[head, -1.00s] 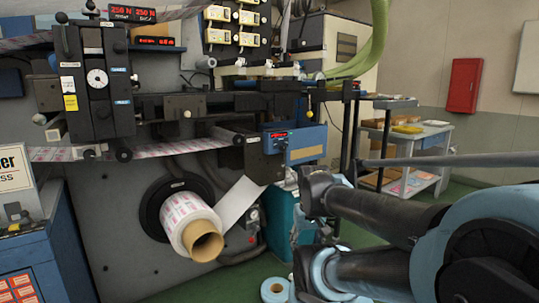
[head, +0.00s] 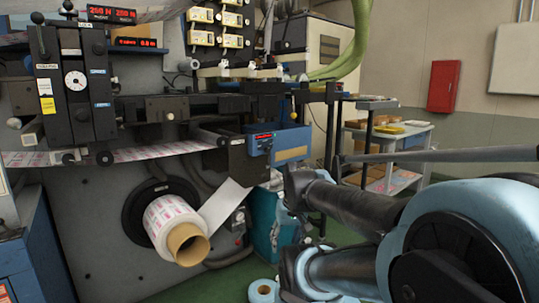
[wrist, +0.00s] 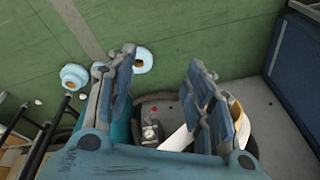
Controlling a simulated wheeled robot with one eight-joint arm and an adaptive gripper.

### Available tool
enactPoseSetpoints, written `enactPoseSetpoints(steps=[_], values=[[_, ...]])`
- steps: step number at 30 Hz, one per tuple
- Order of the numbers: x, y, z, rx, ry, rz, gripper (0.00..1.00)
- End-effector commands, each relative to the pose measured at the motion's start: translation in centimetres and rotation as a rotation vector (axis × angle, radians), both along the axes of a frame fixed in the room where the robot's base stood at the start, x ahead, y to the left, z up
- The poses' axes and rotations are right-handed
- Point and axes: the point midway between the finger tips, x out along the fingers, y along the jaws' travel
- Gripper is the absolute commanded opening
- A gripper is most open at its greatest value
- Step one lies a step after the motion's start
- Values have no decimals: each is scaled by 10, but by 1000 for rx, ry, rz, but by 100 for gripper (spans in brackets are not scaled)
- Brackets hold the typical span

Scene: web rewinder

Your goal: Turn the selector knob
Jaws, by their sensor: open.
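A small grey control box (head: 237,222) with a red button is on the machine's grey panel, right of the paper roll, in the head view. In the wrist view, a light grey knob-like part (wrist: 151,131) shows on this panel below a red dot. I cannot tell which way it points. My gripper (wrist: 161,60) is open and empty, its two blue-grey fingers apart. The knob-like part appears between the fingers in the picture, beyond them, with no contact visible. I cannot make out my gripper in the head view.
The printed paper roll (head: 172,225) juts from the panel beside the control box, its white web (head: 225,205) rising to the right. A light blue roll (head: 262,290) lies on the green floor. A shelf cart (head: 400,150) stands behind my arm.

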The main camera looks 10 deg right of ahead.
Motion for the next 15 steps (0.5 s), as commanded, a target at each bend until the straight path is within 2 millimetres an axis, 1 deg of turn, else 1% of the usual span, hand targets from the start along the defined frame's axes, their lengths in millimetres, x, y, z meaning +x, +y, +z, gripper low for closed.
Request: enactPoseSetpoints(steps=[1, 7, 12, 15], values=[[12, 5, 5, 36, -11, -6, 48], [58, 28, 25, 202, -73, -15, 48], [102, 39, 43, 336, -142, -31, 48], [129, 42, 54, 411, -188, -42, 48]])
